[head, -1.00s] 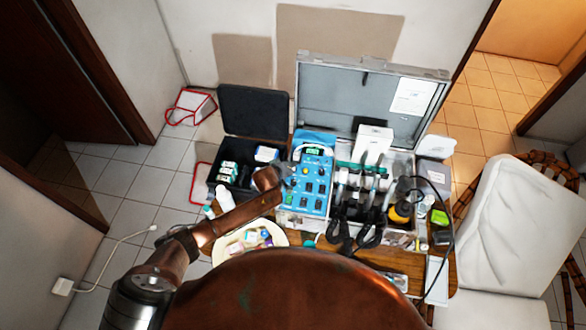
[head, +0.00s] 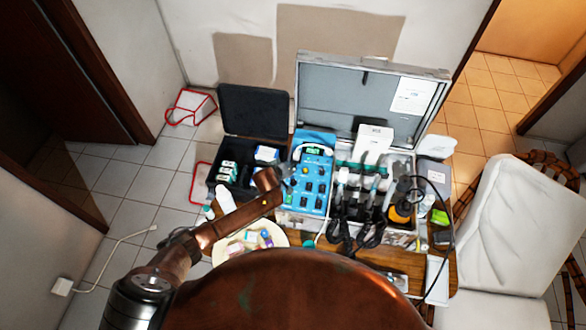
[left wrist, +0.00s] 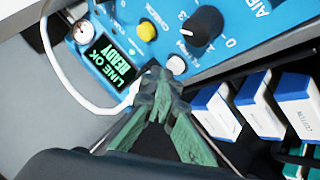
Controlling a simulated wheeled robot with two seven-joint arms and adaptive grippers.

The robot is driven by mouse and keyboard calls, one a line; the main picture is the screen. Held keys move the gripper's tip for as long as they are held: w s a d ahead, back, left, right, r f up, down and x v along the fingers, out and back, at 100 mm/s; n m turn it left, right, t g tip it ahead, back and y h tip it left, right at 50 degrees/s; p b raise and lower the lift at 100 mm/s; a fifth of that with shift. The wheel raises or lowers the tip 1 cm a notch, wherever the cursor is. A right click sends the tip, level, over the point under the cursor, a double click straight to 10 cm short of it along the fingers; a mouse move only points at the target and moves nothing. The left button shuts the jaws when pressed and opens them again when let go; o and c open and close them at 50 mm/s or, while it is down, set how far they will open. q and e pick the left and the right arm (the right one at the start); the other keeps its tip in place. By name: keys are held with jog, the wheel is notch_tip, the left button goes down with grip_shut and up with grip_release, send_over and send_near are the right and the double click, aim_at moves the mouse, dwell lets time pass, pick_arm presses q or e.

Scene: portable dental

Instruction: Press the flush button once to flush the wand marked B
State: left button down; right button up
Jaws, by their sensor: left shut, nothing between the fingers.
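The blue control panel (head: 306,190) stands in the open case, and it fills the top of the left wrist view (left wrist: 225,62). It has a lit display (left wrist: 104,60) reading "LINE OK READY", a yellow button (left wrist: 147,32) and a black knob (left wrist: 202,26). A small white button (left wrist: 176,64) has a label that is hard to read. My left gripper (head: 289,171) is shut and empty; its green fingertips (left wrist: 160,76) are just beside the white button, with contact unclear. Several wands (head: 355,182) stand right of the panel; their letters are unreadable. My right gripper is out of view.
Boxed supplies (left wrist: 262,107) lie close to the fingers. A white hose (left wrist: 58,70) loops beside the display. A black case (head: 240,170) stands left of the panel, a plate (head: 222,252) in front. The grey case lid (head: 345,95) rises behind.

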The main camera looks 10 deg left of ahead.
pick_arm(q)
jog(key=shift+f, duration=0.5)
dwell(0.7)
dwell(0.3)
jog(key=shift+r+p, duration=0.7)
jog(key=shift+r, duration=0.2)
jog(key=r+p, duration=0.5)
jog(key=shift+s, duration=0.2)
jog(key=shift+a, duration=0.1)
dwell(0.5)
